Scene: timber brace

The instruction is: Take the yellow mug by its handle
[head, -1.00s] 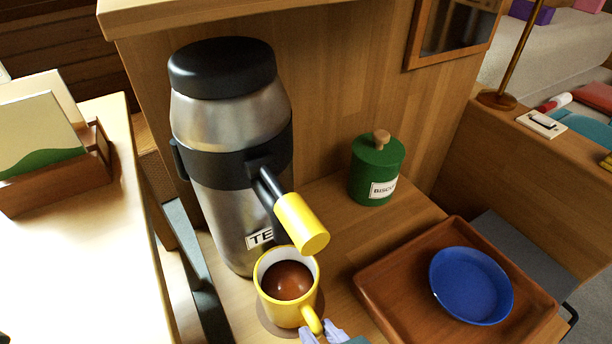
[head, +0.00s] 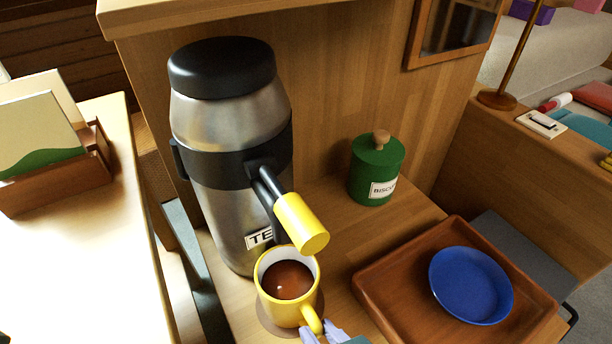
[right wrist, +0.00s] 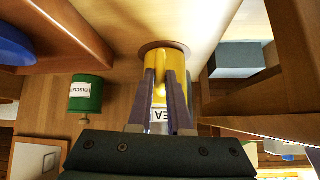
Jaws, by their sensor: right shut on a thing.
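The yellow mug (head: 288,313) is upright at the coaster (head: 270,325), below the urn's yellow tap handle. It holds a brown drink. Its handle points toward the front right in the head view. My right gripper (head: 323,334) is at the handle and shut on it. In the right wrist view my right gripper (right wrist: 160,88) has its two fingers on either side of the handle, with the mug (right wrist: 165,57) just beyond. I cannot tell whether the mug's base touches the coaster. My left gripper is not in view.
The steel urn (head: 215,125) stands close behind the mug, its yellow tap handle (head: 301,223) just above the rim. A green biscuit jar (head: 371,178) is at the back. A wooden tray (head: 390,287) with a blue plate (head: 470,286) is to the right.

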